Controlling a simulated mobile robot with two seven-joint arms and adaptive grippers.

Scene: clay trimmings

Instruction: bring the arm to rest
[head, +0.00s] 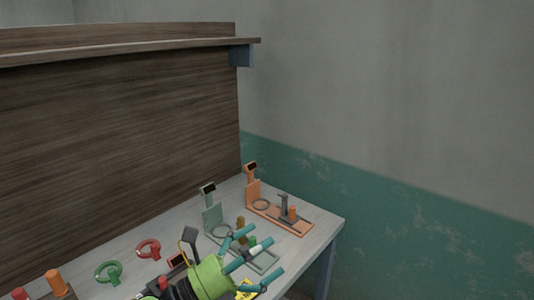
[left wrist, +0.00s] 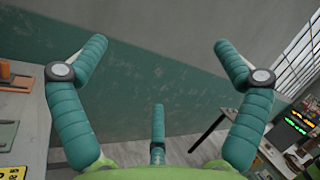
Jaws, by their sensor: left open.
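My left gripper (head: 254,262) comes in at the bottom of the head view, with a green palm and teal fingers. It is raised above the front of the workbench (head: 318,240) near its right end. In the left wrist view the fingers of the left gripper (left wrist: 155,65) are spread wide with nothing between them, facing the wall. My right gripper is not in either view.
An orange stand (head: 290,222) and a grey-green stand (head: 213,222) are on the bench near the gripper. A red ring (head: 148,244), a green ring (head: 101,268) and orange cylinders (head: 56,281) lie leftward. A wooden back panel (head: 120,140) rises behind.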

